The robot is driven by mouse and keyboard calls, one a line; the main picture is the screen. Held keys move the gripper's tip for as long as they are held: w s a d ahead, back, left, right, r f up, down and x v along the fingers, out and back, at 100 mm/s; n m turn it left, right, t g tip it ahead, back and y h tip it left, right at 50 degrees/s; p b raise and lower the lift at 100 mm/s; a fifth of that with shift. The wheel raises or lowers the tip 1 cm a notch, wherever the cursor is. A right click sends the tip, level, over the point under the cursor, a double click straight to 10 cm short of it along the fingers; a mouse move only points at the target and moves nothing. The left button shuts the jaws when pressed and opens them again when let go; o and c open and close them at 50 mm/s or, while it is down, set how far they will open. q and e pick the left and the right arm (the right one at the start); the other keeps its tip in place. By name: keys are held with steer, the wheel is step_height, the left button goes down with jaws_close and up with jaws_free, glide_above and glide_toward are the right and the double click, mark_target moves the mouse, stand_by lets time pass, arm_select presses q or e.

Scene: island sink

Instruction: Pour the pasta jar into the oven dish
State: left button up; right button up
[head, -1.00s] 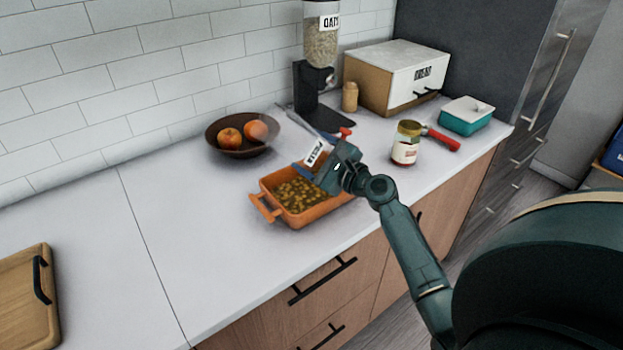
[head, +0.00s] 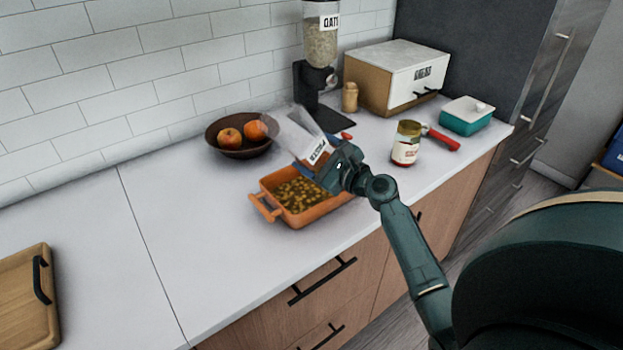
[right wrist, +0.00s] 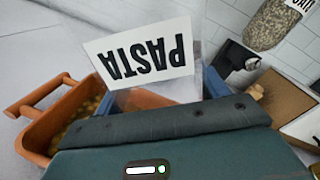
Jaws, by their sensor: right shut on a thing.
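The orange oven dish (head: 312,215) stands on the counter with a layer of pasta (head: 295,193) in it. My right gripper (head: 322,170) is shut on the clear pasta jar (head: 297,136), above the far right part of the dish. The jar is tilted, its far end up and to the left in the head view. I see no pasta inside the jar. In the right wrist view the jar's PASTA label (right wrist: 140,55) is upside down and the dish (right wrist: 50,125) is at the left. My left gripper is not in view.
A brown bowl with oranges (head: 232,150) is behind the dish. An oats dispenser (head: 320,50), bread box (head: 395,75), labelled jar (head: 406,145), red-handled item (head: 443,139) and teal container (head: 466,117) are to the right. The counter left of the dish is clear up to a wooden board (head: 28,300).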

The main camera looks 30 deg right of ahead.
steer(key=shift+d+m, duration=0.15)
steer(key=shift+m, duration=0.25)
stand_by(2.8)
